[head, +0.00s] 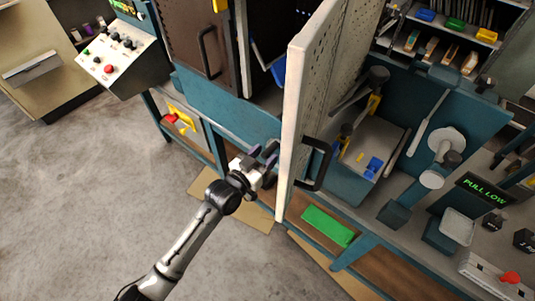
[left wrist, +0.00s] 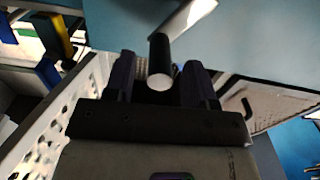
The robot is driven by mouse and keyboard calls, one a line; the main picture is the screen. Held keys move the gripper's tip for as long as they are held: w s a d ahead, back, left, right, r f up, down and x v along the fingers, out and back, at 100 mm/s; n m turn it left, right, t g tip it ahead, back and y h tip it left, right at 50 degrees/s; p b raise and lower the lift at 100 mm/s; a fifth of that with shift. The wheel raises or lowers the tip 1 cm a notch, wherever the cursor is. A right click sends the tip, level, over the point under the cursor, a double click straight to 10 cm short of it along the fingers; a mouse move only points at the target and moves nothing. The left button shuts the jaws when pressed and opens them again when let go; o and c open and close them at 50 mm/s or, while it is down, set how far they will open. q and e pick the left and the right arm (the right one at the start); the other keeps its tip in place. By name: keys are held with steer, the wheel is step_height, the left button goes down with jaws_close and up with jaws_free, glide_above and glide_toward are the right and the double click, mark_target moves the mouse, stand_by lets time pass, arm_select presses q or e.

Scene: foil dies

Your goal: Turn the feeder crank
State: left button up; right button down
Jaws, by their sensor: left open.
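My left gripper (head: 264,155) is open beside the free edge of the perforated door, in front of the teal machine. In the head view the gripper and door hide this crank. My right gripper is not in view.
The open perforated door (head: 312,100), with a black pull handle (head: 318,165), stands close to the gripper. A control panel (head: 113,58) is at upper left. A machine with a grey disc (head: 446,141) and a "PULL LOW" display (head: 485,189) is at right. The floor at left is clear.

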arm_select(q)
steer(key=shift+x, duration=0.85)
jaws_close()
